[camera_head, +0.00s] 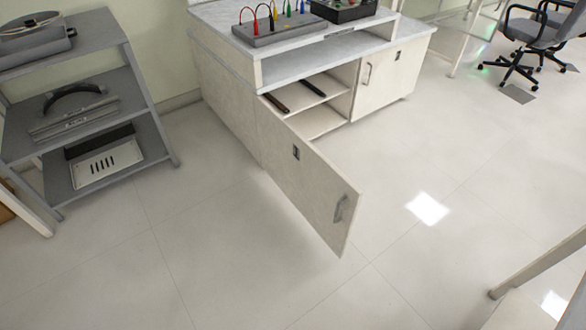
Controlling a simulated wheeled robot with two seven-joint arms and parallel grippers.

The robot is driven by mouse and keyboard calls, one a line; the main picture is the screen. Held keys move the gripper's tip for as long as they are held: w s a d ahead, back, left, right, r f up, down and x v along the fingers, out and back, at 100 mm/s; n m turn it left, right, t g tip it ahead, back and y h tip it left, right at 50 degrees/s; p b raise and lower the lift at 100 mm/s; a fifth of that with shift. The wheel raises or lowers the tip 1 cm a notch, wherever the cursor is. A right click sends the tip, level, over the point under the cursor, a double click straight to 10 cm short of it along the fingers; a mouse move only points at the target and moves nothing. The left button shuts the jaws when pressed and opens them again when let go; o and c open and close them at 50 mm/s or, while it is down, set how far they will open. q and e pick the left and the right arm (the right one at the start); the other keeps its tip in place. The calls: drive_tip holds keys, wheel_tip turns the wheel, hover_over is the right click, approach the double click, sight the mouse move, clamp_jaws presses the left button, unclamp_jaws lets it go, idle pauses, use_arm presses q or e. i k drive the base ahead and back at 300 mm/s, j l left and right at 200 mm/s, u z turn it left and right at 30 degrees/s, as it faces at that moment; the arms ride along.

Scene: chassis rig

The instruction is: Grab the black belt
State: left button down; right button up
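No thing in view is clearly a black belt. In the open cabinet (262,141), a thin black strip-like object (313,88) lies on the inner shelf, and a dark brown one (276,103) lies to its left near the front edge. They are too small to identify. On the middle shelf of the grey rack at the left, a black curved band (74,91) arches over a grey device; I cannot tell whether it is a belt or a handle. Neither of my grippers is in view.
The cabinet's left door (308,186) stands wide open into the room; its right door (384,76) is shut. Several coloured leads rise from a grey board (275,31) on top. The grey rack (97,27) and office chairs (535,40) flank clear floor (240,260).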

sight(303, 81)
drive_tip(key=i+l, duration=0.15)
drive_tip(key=i, duration=0.35)
drive_tip(key=i+l, duration=0.2)
drive_tip(key=i+l+u, duration=0.15)
drive_tip(key=l, duration=0.2)
